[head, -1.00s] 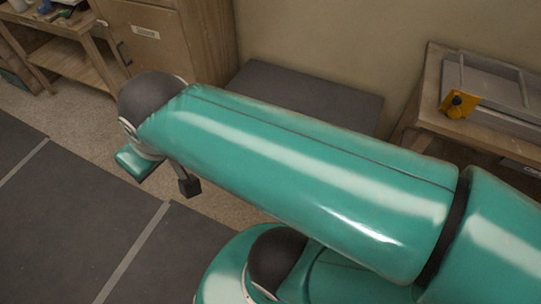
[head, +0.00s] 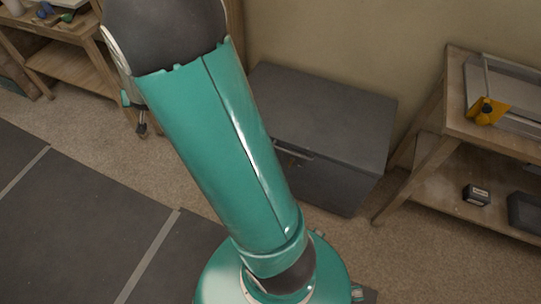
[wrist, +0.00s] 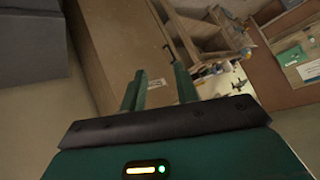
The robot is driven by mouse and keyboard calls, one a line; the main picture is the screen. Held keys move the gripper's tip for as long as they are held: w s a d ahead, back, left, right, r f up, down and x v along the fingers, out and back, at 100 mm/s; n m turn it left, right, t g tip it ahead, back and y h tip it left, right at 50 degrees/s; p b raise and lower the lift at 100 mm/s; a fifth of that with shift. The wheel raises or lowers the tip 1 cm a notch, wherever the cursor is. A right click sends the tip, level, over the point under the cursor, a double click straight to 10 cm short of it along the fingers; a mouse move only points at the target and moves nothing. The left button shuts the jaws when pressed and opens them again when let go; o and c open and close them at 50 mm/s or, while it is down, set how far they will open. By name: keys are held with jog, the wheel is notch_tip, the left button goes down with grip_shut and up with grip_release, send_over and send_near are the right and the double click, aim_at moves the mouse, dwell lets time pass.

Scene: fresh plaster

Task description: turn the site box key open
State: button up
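A dark grey box (head: 325,115) stands on the floor against the wall, right of my arm in the head view. It looks like the site box. A pale bar (head: 294,151) shows on its front, partly behind my arm. I cannot make out a key on it. A grey box, likely the same one, fills the wrist view's upper left corner (wrist: 30,45). My gripper (wrist: 157,88) is open and empty, its two teal fingers apart.
Dark floor mats (head: 70,220) lie clear at the left.

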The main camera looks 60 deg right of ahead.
jog(key=s+d+f+m+g+h, duration=0.1)
jog(key=d+f+m+h, duration=0.2)
jog(key=d+f, duration=0.65)
jog(key=s+d+f+m+h, duration=0.1)
jog(key=d+f+m+h, duration=0.15)
jog(key=d+f, duration=0.75)
jog(key=m+g+h, duration=0.3)
jog(key=g+h, duration=0.3)
jog(key=h, duration=0.3)
send_near(290, 164)
jog(key=shift+n, duration=0.25)
jog(key=d, duration=0.3)
jog(key=w+d+f, duration=0.1)
jog(key=d, duration=0.3)
jog(key=d+f, duration=0.1)
jog(key=d, duration=0.3)
jog(key=shift+w, duration=0.3)
grip_shut()
